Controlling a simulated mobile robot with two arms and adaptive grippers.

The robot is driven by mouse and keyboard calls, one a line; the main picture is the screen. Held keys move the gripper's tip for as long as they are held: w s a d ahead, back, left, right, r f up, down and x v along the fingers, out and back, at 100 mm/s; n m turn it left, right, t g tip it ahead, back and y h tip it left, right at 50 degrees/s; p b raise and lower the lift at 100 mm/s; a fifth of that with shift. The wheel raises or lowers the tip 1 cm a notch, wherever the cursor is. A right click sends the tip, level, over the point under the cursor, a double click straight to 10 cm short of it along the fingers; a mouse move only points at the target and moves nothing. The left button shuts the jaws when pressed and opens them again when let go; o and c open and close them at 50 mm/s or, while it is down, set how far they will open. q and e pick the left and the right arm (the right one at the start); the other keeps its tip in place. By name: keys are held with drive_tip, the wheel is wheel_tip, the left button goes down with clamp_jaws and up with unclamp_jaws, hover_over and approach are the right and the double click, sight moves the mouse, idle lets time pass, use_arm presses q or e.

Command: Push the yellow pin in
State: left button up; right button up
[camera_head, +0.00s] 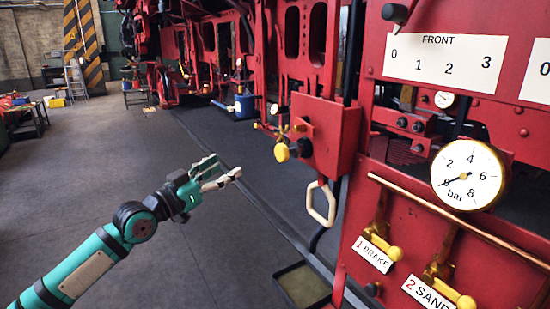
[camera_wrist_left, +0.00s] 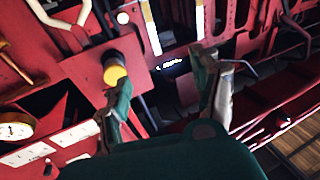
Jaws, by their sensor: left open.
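The yellow pin (camera_head: 282,152) has a round yellow head on a dark collar and sticks out from a red box (camera_head: 327,133) on the locomotive's side. My left gripper (camera_head: 222,173) is open and empty, left of the pin and a little lower in the head view, apart from it. In the left wrist view the yellow pin (camera_wrist_left: 115,75) faces the camera, just above the tip of the left finger, and my left gripper (camera_wrist_left: 165,92) shows its two fingers spread wide. The right gripper is not in view.
A pale loop handle (camera_head: 321,204) hangs below the red box. A pressure gauge (camera_head: 468,174) and yellow levers marked BRAKE (camera_head: 381,243) and SAND (camera_head: 447,287) are at right. A shallow tray (camera_head: 303,285) lies on the floor.

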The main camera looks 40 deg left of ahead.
use_arm(q)
drive_tip(key=s+d+f+t, duration=0.1)
drive_tip(key=s+f, duration=0.1)
drive_tip(key=m+h+b, duration=0.1)
drive_tip(key=h, duration=0.4)
approach(278, 154)
drive_tip(key=shift+t, duration=0.3)
drive_tip(key=x, duration=0.3)
drive_tip(key=p+x, duration=0.1)
drive_tip(key=x, duration=0.1)
drive_tip(key=shift+w+d+f, duration=0.2)
drive_tip(key=shift+d+f, duration=0.05)
drive_tip(key=shift+p+x, duration=0.7)
drive_tip(key=shift+x, duration=2.2)
